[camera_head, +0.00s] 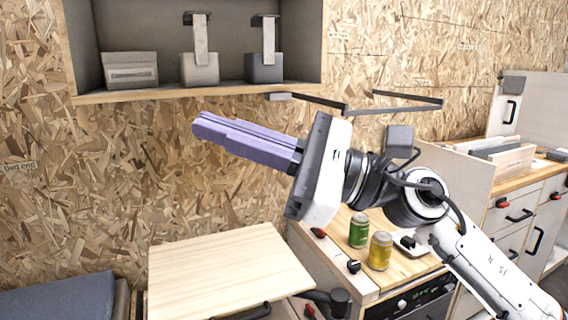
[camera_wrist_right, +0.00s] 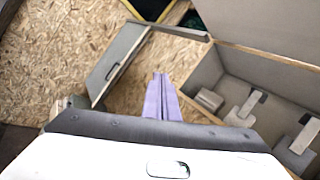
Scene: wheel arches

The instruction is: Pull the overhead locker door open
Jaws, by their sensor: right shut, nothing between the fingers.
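The overhead locker (camera_head: 200,92) is on the wall at the upper left of the head view, with its front open to view. It also shows at the right of the wrist view (camera_wrist_right: 275,87). A pale panel (camera_head: 265,20) is not needed here to see inside. My right gripper (camera_head: 198,124) has lilac fingers, shut and empty, just below the locker's bottom edge in the picture. Its fingers also show in the right wrist view (camera_wrist_right: 161,78). A grey panel (camera_wrist_right: 112,62) with a dark handle-like mark stands left of them; I cannot tell whether it is the locker door. My left gripper is out of view.
Inside the locker are a grey box (camera_head: 131,71) and two containers (camera_head: 199,68) (camera_head: 264,67) with upright pieces. A counter with a green can (camera_head: 359,230) and a yellow can (camera_head: 380,250) stands below. A wooden tabletop (camera_head: 228,272) is at the bottom.

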